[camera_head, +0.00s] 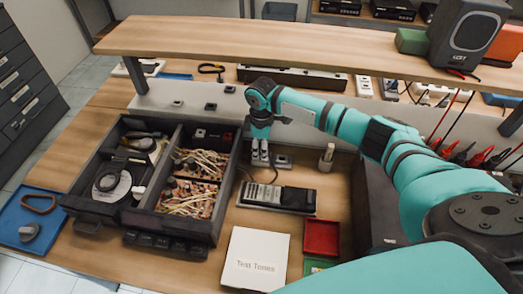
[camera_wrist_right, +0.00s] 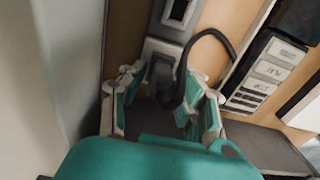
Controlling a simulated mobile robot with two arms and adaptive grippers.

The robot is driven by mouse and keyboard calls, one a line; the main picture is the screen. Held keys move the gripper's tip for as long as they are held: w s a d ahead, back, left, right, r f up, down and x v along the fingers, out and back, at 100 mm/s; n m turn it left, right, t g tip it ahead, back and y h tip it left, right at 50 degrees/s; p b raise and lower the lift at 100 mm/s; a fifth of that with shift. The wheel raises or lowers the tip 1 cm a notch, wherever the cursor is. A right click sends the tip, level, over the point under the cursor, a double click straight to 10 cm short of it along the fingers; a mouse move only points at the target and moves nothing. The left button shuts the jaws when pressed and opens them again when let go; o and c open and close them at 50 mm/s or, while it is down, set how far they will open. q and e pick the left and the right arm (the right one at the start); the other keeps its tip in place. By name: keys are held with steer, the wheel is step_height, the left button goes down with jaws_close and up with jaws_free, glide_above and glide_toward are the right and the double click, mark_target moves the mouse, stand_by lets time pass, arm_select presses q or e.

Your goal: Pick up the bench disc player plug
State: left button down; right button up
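The plug (camera_wrist_right: 162,75) is dark grey, with a thick black cable arching away to the right in the right wrist view. It is at a pale socket plate (camera_wrist_right: 158,50). My right gripper (camera_wrist_right: 162,100) is open, its fingers on either side of the plug with visible gaps. I cannot tell if either finger touches it. In the head view my right gripper (camera_head: 260,158) points down at the back of the bench, and the plug is hard to make out there. My left gripper is not in view.
A black divided box (camera_head: 150,222) with cables and a disc stands left of the gripper. A dark handheld device (camera_head: 277,197), a white book (camera_head: 256,259) and a red tray (camera_head: 321,237) lie in front. A wooden shelf (camera_head: 300,45) spans above, with a speaker (camera_head: 466,35) on it.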

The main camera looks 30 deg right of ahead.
jaws_close()
steer(key=shift+r, duration=0.15)
